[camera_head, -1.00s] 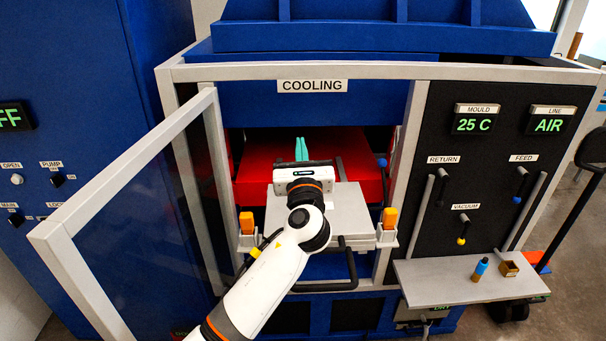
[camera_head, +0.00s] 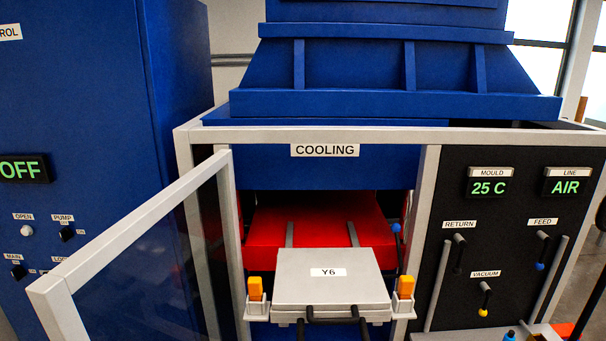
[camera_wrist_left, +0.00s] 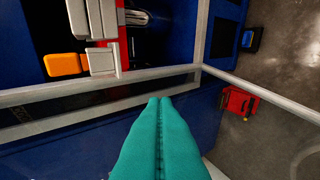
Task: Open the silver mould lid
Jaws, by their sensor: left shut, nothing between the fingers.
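The silver mould, its lid (camera_head: 298,286) labelled Y6, sits in front of the red press bed in the head view. The lid lies flat and looks shut. A black handle (camera_head: 333,320) shows at its front edge, and an orange clamp stands at each side, left (camera_head: 255,288) and right (camera_head: 405,286). My left gripper (camera_wrist_left: 160,100) shows only in the left wrist view; its teal fingers are together and empty. It is apart from an orange block (camera_wrist_left: 62,64) beside silver pieces at the upper left. My right gripper is in neither current view.
The press's open glass door (camera_head: 130,240) sticks out at the left, with the blue control cabinet (camera_head: 90,120) behind it. A black valve panel (camera_head: 500,225) stands at the right. A red object (camera_wrist_left: 240,103) rests on the floor in the wrist view.

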